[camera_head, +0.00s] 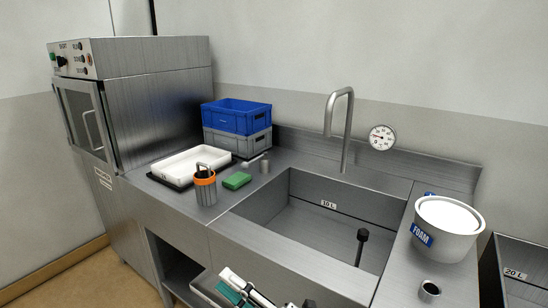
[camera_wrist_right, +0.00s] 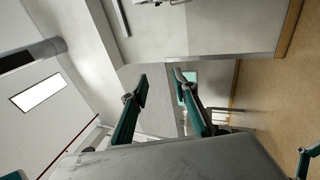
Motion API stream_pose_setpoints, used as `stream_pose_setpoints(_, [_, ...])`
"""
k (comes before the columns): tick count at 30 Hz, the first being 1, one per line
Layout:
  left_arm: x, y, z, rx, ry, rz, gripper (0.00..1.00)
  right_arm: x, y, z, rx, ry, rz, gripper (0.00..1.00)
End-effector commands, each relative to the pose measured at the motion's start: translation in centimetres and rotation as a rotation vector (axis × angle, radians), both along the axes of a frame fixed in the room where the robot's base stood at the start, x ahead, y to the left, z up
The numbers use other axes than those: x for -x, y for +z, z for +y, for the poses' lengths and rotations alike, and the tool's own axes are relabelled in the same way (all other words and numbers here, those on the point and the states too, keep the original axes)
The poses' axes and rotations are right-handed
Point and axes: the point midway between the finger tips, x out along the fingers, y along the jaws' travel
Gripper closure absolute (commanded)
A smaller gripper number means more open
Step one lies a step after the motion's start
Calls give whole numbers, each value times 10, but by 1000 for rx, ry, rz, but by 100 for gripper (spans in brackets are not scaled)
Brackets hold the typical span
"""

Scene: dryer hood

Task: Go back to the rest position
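My right gripper (camera_head: 243,288) shows in part at the bottom edge of the head view, in front of the counter and the sink. In the right wrist view its two teal fingers (camera_wrist_right: 161,78) stand apart with nothing between them, so it is open and empty. No left gripper can be made out in the head view. A teal piece at the right edge of the right wrist view is cut off, and I cannot tell what it belongs to.
The steel counter holds an orange-banded pot (camera_head: 205,188), green sponge (camera_head: 237,181), white tray (camera_head: 191,165), stacked blue crate (camera_head: 237,116) and grey crate (camera_head: 239,142), and white FOAM tub (camera_head: 445,240). A tall faucet (camera_head: 342,125) stands behind the sink (camera_head: 300,240). A dishwasher (camera_head: 130,100) stands left.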

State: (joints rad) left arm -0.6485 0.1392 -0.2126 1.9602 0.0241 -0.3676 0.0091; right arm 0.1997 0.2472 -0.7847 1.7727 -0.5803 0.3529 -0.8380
Motion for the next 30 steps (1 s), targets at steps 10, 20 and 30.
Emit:
stream_pose_setpoints(10, [0,0,0,-1,-1,0,0,-1,-161,-140,-362,-348,875,72])
stream_pose_setpoints(20, [0,1,0,0,-1,-1,0,96,-299,-257,-669,-676,1443,72])
stream_pose_setpoints(30, [0,1,0,0,-1,-2,0,139,-331,-289,-767,-785,1585,72])
